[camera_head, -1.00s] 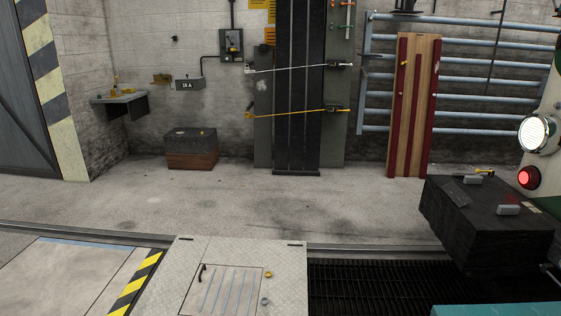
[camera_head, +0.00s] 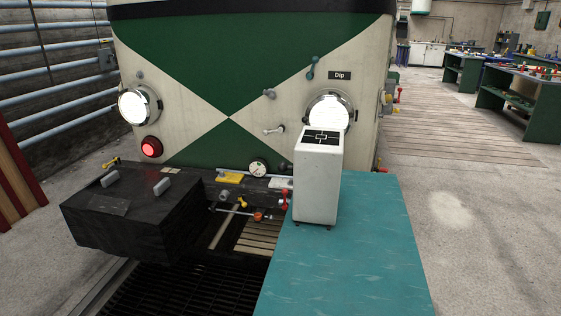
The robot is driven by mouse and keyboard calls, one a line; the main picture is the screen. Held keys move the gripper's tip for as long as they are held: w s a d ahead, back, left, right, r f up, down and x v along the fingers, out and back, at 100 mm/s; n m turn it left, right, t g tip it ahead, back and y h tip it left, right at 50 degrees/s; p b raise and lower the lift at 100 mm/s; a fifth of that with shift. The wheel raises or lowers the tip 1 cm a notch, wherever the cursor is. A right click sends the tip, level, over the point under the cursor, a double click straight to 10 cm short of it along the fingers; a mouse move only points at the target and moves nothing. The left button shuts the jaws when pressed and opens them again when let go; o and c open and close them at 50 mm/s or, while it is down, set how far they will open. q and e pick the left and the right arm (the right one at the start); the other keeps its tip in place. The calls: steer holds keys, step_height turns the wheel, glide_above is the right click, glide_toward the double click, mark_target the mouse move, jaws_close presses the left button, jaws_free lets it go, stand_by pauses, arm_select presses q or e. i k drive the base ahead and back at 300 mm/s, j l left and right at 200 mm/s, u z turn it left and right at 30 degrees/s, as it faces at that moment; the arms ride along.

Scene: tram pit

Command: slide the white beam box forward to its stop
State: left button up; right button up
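The white beam box (camera_head: 316,190) stands upright on the teal surface (camera_head: 345,265), near its left edge. I cannot make out a stop for the box. Neither of my grippers is in view.
The green and cream tram front (camera_head: 228,70) fills the back. A black block (camera_head: 132,212) stands left of the teal surface, with a dark floor grating (camera_head: 190,290) in front. Green workbenches (camera_head: 520,100) stand at the far right. The floor right of the teal surface is clear.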

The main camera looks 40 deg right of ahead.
mark_target(317, 167)
steer(key=i+j+z, duration=0.15)
steer(key=z, duration=0.3)
steer(key=i+j+z, duration=0.25)
steer(key=z, duration=0.2)
steer(key=i+j+z, duration=0.25)
steer(key=z, duration=0.2)
steer(key=i+j+z, duration=0.1)
steer(key=j+z, duration=0.3)
steer(key=i+j+z, duration=0.1)
steer(key=j+z, duration=0.35)
